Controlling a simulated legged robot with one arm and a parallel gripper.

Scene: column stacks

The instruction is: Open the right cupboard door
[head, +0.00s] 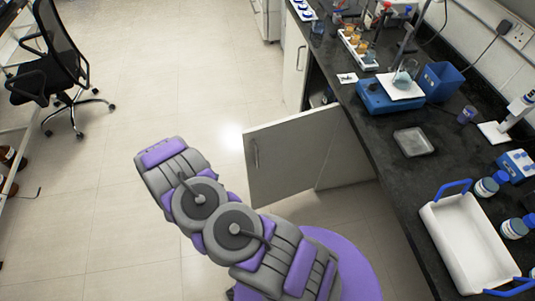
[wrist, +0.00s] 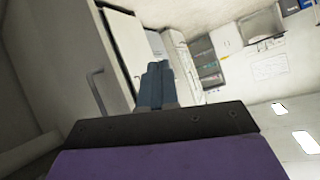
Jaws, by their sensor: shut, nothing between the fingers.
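The right cupboard door (head: 290,155) is a pale panel under the black bench. It stands swung well out into the aisle, with a dark gap of the cupboard's inside (head: 318,85) behind it. Its bar handle (head: 256,153) is near its free edge. The wrist view shows a bar handle (wrist: 97,92) on a pale panel, left of my gripper. My gripper (wrist: 156,68) has its fingers together and empty, apart from that handle. In the head view my arm reaches up and left, short of the door, and the gripper cannot be made out.
The neighbouring cupboard door (head: 295,62) is shut. The bench top (head: 385,140) holds a blue stirrer (head: 375,97), a metal dish (head: 413,142) and a white tray (head: 462,245). An office chair (head: 58,60) stands at the left. The floor (head: 170,70) between is clear.

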